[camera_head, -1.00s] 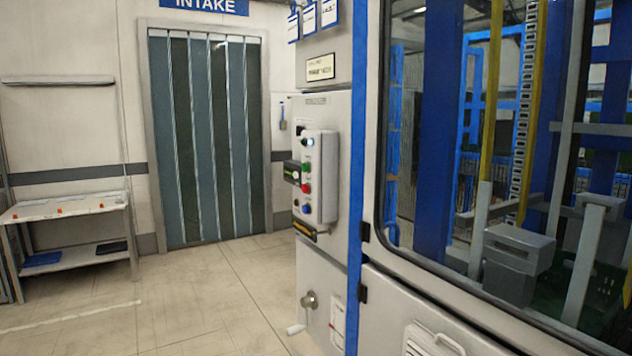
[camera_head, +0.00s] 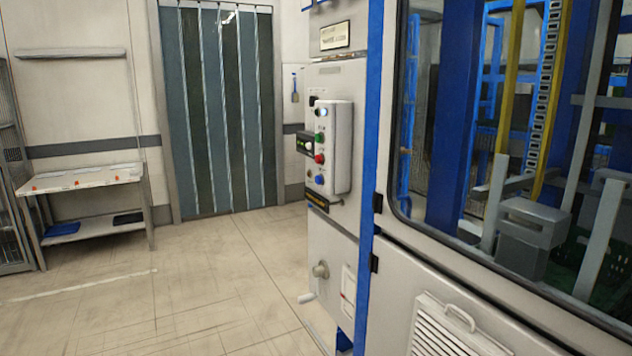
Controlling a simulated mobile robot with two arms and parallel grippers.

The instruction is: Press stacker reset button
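A light grey control box (camera_head: 340,148) is mounted on the front of a tall grey cabinet (camera_head: 341,215). Its face is seen at a steep angle. It carries a lit white or bluish button (camera_head: 321,114), a green button (camera_head: 320,138), a red button (camera_head: 319,159) and a blue button (camera_head: 320,179) in a column. A dark device (camera_head: 304,142) sits at its left side. The labels are too small to read, so I cannot tell which button is the stacker reset. Neither of my grippers is in view.
The machine's blue post (camera_head: 371,190) and windowed panel (camera_head: 480,295) stand close on the right. A side table (camera_head: 85,181) is at the left wall, and a strip curtain (camera_head: 220,110) hangs at the back. The floor (camera_head: 200,285) before the cabinet is clear.

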